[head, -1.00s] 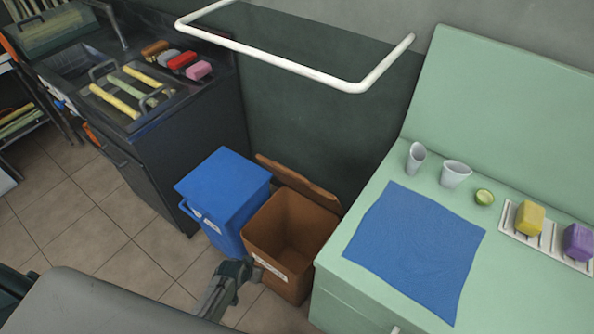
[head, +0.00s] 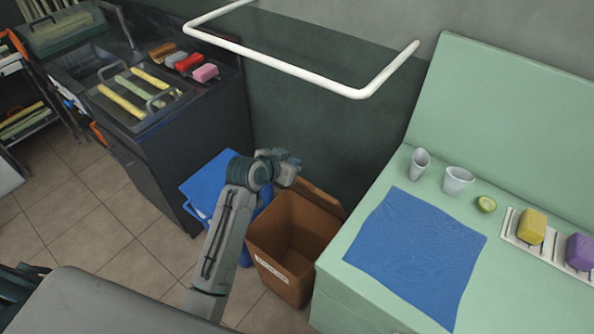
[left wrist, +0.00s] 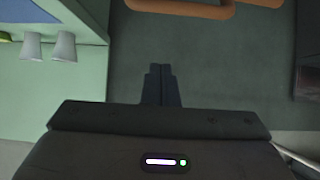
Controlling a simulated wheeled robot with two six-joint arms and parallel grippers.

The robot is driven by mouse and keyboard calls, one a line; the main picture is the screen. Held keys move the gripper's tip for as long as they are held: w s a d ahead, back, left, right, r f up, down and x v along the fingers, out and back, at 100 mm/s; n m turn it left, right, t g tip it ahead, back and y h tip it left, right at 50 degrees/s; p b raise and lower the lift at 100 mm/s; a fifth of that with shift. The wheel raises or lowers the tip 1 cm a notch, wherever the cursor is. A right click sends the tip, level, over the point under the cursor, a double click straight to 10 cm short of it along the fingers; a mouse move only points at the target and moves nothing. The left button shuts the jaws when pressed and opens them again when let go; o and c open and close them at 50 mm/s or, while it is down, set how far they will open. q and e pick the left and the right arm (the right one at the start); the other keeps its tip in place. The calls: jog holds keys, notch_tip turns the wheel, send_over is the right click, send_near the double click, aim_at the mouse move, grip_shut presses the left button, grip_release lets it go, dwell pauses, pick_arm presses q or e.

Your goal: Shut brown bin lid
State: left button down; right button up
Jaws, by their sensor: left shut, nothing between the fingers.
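The brown bin (head: 290,245) stands on the floor against the green counter, open, with an empty-looking inside. Its brown lid (head: 322,196) is raised at the back edge, leaning toward the dark wall and partly hidden by my gripper. My left gripper (head: 292,168) is shut and empty, above the rear left of the bin near the lid's left end; I cannot tell whether it touches. In the left wrist view, the shut fingers (left wrist: 161,84) point at the dark wall, and brown bin parts (left wrist: 180,8) show at the top edge. My right gripper is not in view.
The blue bin (head: 208,182), lid shut, stands left of the brown bin, partly behind my left arm. A white rail (head: 300,72) juts from the wall above. The green counter (head: 345,290) borders the bin's right side.

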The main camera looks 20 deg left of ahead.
pick_arm(q)
jog(key=p, duration=0.1)
send_over(300, 184)
jog(key=w, duration=0.2)
jog(key=f, duration=0.3)
jog(key=shift+s+d+f, duration=0.15)
jog(key=shift+d+f, duration=0.05)
jog(key=shift+d, duration=0.1)
jog(key=shift+s+a+f+p, duration=0.2)
jog(key=shift+s+f+p, duration=0.25)
jog(key=shift+s+a+f+p, duration=0.15)
jog(key=shift+s+f+p, duration=0.25)
jog(key=shift+s+f, duration=0.05)
jog(key=shift+s+a+f, duration=0.25)
jog(key=shift+s+f, duration=0.1)
jog(key=shift+s, duration=0.35)
jog(key=shift+w+f, duration=0.1)
jog(key=shift+f, duration=0.05)
